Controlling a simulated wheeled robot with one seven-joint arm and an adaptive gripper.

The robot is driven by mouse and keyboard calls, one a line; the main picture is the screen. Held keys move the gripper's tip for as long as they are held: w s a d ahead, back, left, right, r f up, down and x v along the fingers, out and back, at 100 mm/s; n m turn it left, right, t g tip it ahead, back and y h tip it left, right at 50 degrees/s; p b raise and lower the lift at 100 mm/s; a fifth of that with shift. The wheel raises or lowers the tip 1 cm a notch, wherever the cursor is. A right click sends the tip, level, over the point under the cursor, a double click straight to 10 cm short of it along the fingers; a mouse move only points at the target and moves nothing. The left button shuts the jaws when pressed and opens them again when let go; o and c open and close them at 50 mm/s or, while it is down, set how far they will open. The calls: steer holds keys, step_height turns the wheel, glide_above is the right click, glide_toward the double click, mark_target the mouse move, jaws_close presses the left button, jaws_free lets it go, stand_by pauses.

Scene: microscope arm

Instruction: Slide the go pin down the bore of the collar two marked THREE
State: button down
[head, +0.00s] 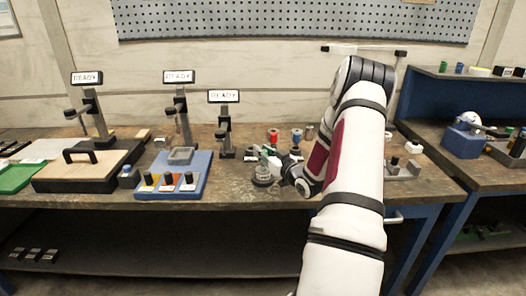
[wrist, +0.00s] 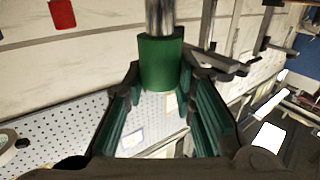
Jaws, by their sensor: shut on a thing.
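My gripper (wrist: 165,95) is shut on a green-handled pin (wrist: 160,62) in the wrist view. Its bright metal shank runs out of the top of the picture, so its tip is hidden. In the head view my gripper (head: 280,166) is at the front middle of the bench, partly hidden by my arm. A round grey metal piece (head: 263,180) stands just below and left of it and may be the collar. Its marking is too small to read, and I cannot tell whether the pin touches it.
A blue tray (head: 203,190) with several dark-knobbed pieces lies to the left, beside a black board with a handle (head: 82,156). Small coloured spools (head: 297,136) stand close behind my gripper.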

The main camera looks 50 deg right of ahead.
steer(key=shift+f+b, duration=0.55)
steer(key=shift+f, duration=0.5)
steer(key=c, duration=1.2)
jaws_free()
steer(key=shift+c, duration=0.2)
steer(key=shift+s, duration=0.15)
steer(key=v, duration=1.1)
steer(key=shift+s, duration=0.35)
steer(key=shift+w+a+r, duration=0.1)
steer(key=shift+a, duration=0.05)
